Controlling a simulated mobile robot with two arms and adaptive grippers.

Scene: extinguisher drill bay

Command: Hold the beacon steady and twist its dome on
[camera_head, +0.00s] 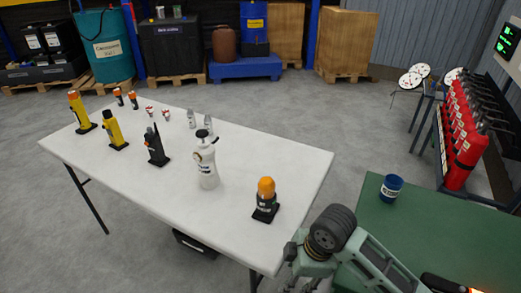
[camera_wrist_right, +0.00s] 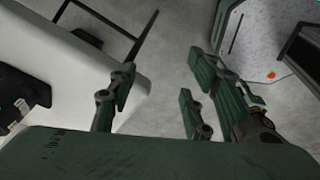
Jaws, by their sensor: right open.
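The beacon (camera_head: 265,203) stands upright on a dark base near the right front corner of the white table. Its orange dome (camera_head: 266,187) sits on top of the dark body; I cannot tell whether it is threaded on. My right gripper (camera_head: 297,268) is beyond the table's front right edge, apart from the beacon and lower in the picture. In the right wrist view its green fingers (camera_wrist_right: 158,85) are spread with nothing between them, over grey floor. My left gripper is not in view.
A green table (camera_head: 455,235) with a blue tin (camera_head: 391,188) is at right. Red extinguishers (camera_head: 462,130) stand behind it.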

